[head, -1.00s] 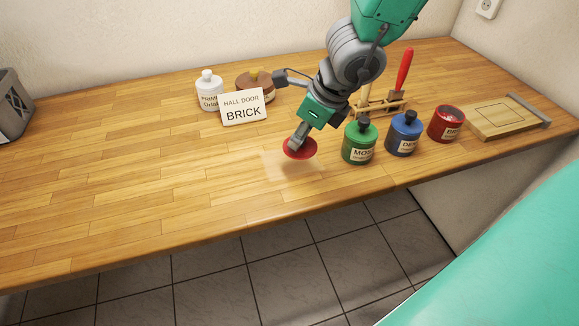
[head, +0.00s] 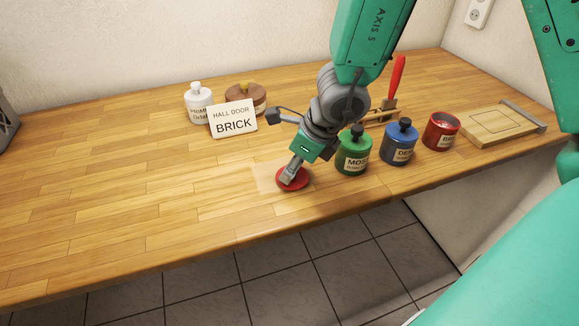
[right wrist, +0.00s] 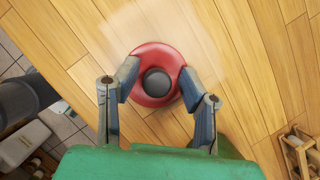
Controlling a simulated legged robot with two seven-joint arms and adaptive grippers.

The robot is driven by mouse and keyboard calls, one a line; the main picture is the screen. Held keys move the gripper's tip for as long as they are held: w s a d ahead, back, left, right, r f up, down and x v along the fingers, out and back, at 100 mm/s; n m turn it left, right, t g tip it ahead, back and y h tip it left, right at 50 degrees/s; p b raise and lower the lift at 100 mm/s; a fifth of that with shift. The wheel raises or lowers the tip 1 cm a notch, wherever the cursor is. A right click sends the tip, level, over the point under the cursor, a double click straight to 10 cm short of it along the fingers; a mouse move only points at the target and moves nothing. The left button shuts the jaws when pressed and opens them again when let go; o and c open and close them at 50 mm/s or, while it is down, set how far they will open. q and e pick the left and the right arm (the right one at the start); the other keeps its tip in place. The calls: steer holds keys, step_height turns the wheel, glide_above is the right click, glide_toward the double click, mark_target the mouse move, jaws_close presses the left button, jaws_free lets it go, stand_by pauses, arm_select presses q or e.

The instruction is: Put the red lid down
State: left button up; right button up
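The red lid (head: 292,178) with a dark round knob (right wrist: 157,82) lies flat on the wooden bench, at a pale square patch (head: 268,180) near the front edge. My right gripper (head: 291,172) reaches down over it from above. In the right wrist view my right gripper (right wrist: 158,78) has its fingers on either side of the knob, with a gap to it on both sides, above the lid's red rim. The fingers look open. The open red jar (head: 441,131) stands at the right, without a lid. My left gripper is not in view.
A green jar (head: 353,153) and a blue jar (head: 400,143) with lids stand right of my gripper. Behind are a "HALL DOOR BRICK" card (head: 233,121), a white bottle (head: 198,103) and a brown pot (head: 247,93). A wooden board (head: 500,125) lies far right. The bench's left side is clear.

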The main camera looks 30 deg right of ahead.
mark_target(301, 179)
steer(key=shift+d, duration=0.6)
steer(key=shift+a, duration=0.15)
steer(key=p+v, duration=0.1)
steer(key=v, duration=0.1)
steer(key=p+v, duration=0.1)
steer(key=v, duration=0.1)
steer(key=a+p+v, duration=0.1)
steer(key=v, duration=0.1)
steer(key=shift+r, duration=0.45)
arm_select(q)
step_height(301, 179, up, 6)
steer(key=p, duration=0.3)
arm_select(e)
steer(key=v, duration=0.5)
steer(key=shift+s+d+r, duration=0.15)
steer(key=shift+d+r, duration=0.05)
steer(key=shift+d, duration=0.05)
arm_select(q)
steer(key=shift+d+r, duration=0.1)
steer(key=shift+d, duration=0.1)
arm_select(e)
steer(key=shift+d, duration=0.1)
